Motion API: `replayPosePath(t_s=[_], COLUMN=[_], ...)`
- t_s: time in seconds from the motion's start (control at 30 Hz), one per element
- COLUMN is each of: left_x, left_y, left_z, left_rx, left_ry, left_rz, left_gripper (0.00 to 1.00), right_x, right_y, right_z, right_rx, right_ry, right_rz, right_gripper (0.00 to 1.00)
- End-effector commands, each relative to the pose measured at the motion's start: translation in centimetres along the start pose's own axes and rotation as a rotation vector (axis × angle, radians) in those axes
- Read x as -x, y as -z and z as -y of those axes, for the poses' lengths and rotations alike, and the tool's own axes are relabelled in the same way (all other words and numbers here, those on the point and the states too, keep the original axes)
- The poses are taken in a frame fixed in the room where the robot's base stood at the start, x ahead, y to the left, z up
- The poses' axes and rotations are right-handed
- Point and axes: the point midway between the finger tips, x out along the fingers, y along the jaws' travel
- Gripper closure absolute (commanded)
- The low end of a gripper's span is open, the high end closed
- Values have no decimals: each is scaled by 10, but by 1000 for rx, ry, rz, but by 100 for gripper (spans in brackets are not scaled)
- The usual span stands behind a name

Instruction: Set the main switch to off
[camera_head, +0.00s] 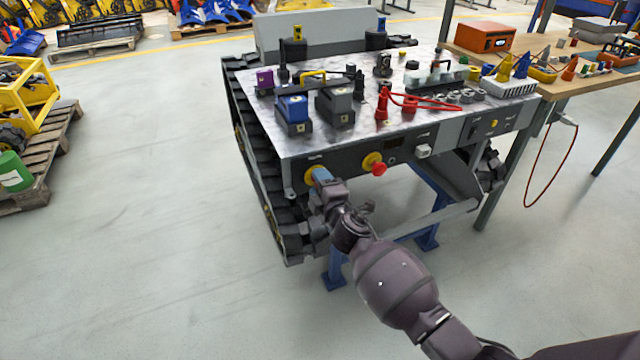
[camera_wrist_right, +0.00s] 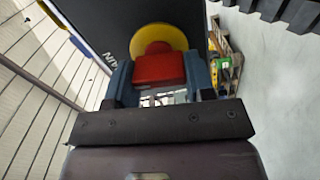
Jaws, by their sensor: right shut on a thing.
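The main switch is a red knob (camera_wrist_right: 158,68) on a round yellow plate (camera_wrist_right: 172,36), set in the dark front panel of the tracked carrier. In the head view its yellow plate (camera_head: 311,177) shows at the left of the panel, with the knob hidden by my gripper. My right gripper (camera_head: 321,175) is at the switch. In the right wrist view its blue fingers (camera_wrist_right: 158,80) stand on both sides of the red knob, shut on it. Part of a label, "AIN", shows beside the plate. My left gripper is not in view.
A red push button (camera_head: 379,169) on a yellow plate sits right of the switch. The carrier's metal top (camera_head: 270,148) holds battery blocks, red cables and fittings. A black track (camera_head: 249,140) runs along its left side. A wooden workbench (camera_head: 570,85) stands at the right. The front floor is clear.

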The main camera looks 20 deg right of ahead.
Motion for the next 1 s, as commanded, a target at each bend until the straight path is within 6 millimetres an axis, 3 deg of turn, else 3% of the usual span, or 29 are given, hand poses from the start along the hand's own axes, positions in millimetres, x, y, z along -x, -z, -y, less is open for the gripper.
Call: replayPosePath(t_s=[0.3,0.87,0.9,1.0], left_x=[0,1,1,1], left_y=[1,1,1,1], left_z=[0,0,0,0], left_rx=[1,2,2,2], left_ry=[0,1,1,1], left_rz=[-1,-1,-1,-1], left_gripper=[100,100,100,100], right_x=[0,0,0,0], right_y=[0,0,0,0], right_z=[1,2,2,2], right_rx=[125,149,149,148], right_ry=[1,2,2,1], right_rz=[1,1,1,1], right_gripper=[75,75,45,30])
